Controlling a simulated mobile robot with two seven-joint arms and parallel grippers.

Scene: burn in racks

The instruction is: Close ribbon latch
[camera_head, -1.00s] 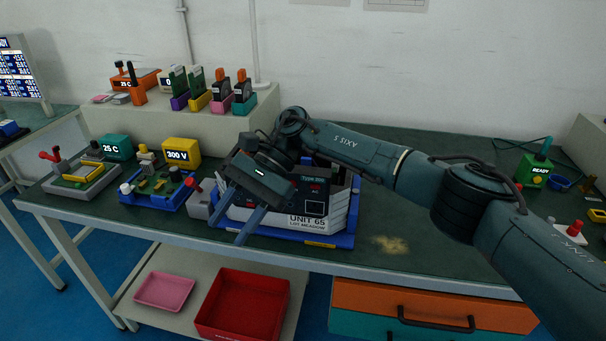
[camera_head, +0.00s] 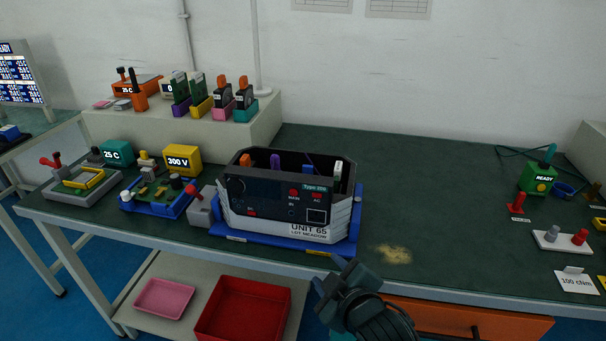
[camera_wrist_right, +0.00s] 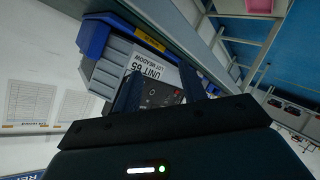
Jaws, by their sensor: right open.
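The unit marked UNIT 65 (camera_head: 280,198) is an open-topped box with a dark front panel, standing in a blue tray (camera_head: 255,241) on the bench. Orange, purple and white parts stick up inside it. I cannot make out a ribbon latch; the inside is mostly hidden by the front wall. My right gripper (camera_head: 328,274) is open and empty, in front of the bench edge and to the lower right of the unit, apart from it. In the right wrist view, the open fingers (camera_wrist_right: 160,85) overlap the view of the unit (camera_wrist_right: 140,75). My left gripper is not in view.
A grey block with a red lever (camera_head: 199,208) stands close to the tray's left side. A blue fixture (camera_head: 158,198) and a yellow 300 V box (camera_head: 182,160) are further left.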

